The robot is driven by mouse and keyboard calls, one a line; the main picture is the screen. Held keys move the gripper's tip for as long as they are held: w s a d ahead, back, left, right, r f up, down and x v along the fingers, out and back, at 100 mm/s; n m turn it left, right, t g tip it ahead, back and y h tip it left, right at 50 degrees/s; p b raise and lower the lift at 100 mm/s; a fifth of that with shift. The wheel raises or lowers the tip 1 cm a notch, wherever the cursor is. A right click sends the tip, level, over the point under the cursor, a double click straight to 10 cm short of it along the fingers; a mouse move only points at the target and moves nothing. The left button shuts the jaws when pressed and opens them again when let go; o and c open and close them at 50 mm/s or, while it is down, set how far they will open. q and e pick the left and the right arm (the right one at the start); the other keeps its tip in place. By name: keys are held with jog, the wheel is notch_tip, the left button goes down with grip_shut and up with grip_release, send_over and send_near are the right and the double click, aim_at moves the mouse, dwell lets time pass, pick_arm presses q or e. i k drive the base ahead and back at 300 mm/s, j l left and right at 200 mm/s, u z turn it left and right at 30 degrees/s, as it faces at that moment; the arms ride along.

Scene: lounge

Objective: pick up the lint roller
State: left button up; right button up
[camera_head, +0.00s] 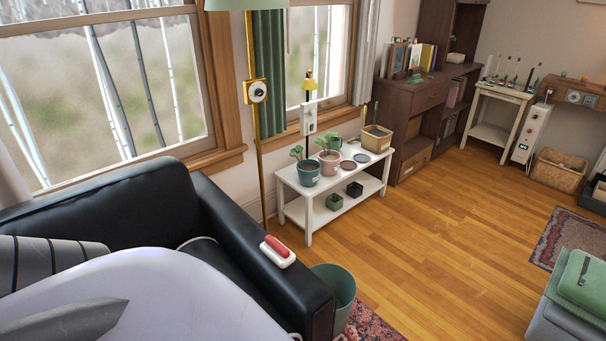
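A small red and white object (278,251), which looks like the lint roller, lies on top of the black sofa's armrest (262,238). Its red part is uppermost and its white part rests on the armrest. It is too small to make out in detail.
A green bin (337,291) stands beside the armrest. A white low table (288,180) with potted plants (308,172) is beyond it, by a floor lamp pole (258,130). Folded green cloth (580,281) is at right. The wooden floor (450,240) between is clear.

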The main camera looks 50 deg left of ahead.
aim_at(282, 255)
jog(key=i, duration=2.4)
jog(key=i+u, duration=0.1)
jog(key=u, duration=0.25)
jog(key=l+u, duration=0.1)
jog(key=u, duration=0.25)
jog(key=i+l+u, duration=0.1)
jog(key=u, duration=2.9)
